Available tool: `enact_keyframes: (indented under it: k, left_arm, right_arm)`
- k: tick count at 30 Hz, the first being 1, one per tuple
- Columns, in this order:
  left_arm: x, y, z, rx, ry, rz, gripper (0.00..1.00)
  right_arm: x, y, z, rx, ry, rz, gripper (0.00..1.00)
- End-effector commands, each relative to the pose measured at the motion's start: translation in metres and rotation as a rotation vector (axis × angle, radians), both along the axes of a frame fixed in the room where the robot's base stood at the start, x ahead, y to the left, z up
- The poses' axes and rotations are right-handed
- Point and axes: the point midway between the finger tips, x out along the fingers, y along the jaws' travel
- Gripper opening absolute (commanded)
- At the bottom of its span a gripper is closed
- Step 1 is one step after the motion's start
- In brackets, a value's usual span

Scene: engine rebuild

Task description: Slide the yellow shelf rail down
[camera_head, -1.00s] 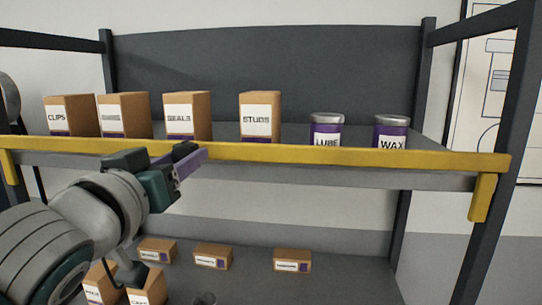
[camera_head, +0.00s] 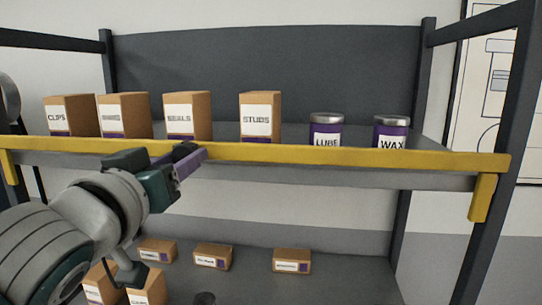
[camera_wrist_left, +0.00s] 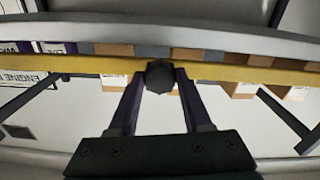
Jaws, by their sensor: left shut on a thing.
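The yellow shelf rail (camera_head: 330,154) runs across the front of the upper shelf in the head view, with a bracket hanging down at its right end. It also crosses the left wrist view (camera_wrist_left: 230,73). My left gripper (camera_head: 190,153) is at the left part of the rail, its purple fingers reaching up to it. In the left wrist view the fingers (camera_wrist_left: 160,80) are shut on a dark round knob (camera_wrist_left: 160,77) in front of the rail. My right gripper is not in view.
On the upper shelf (camera_head: 390,178) behind the rail stand several cardboard boxes (camera_head: 187,116), a LUBE can (camera_head: 326,130) and a WAX can (camera_head: 391,132). The lower shelf (camera_head: 350,285) holds several small boxes. Dark posts (camera_head: 500,130) frame the rack.

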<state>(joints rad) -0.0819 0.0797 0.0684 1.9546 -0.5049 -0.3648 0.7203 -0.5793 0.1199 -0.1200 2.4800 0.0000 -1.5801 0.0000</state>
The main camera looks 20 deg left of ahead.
Motion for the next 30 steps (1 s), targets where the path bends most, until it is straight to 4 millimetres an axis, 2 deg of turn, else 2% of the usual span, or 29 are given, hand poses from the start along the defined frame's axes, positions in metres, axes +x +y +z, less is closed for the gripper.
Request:
enact_keyframes:
  k: [2,9,12,24,25,30]
  left_arm:
    - [0.000,-0.001,-0.003,-0.001,-0.002,-0.003,0.00]
    - [0.000,-0.001,-0.049,-0.003,-0.001,-0.001,0.00]
    - [0.000,-0.001,-0.062,-0.002,0.000,-0.001,0.00]
    - [0.000,0.000,-0.068,-0.002,0.010,0.000,0.00]
    - [0.000,0.000,-0.068,-0.002,0.010,0.000,0.51]
    - [0.000,0.000,-0.066,-0.001,0.006,0.000,0.71]
  right_arm:
    - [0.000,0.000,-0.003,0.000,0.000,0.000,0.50]
    - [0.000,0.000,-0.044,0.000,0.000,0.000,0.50]
    - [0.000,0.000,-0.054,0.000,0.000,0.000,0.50]
    - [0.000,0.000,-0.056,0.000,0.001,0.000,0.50]
    - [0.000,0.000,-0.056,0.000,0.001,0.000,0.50]
    - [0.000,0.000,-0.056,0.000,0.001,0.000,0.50]
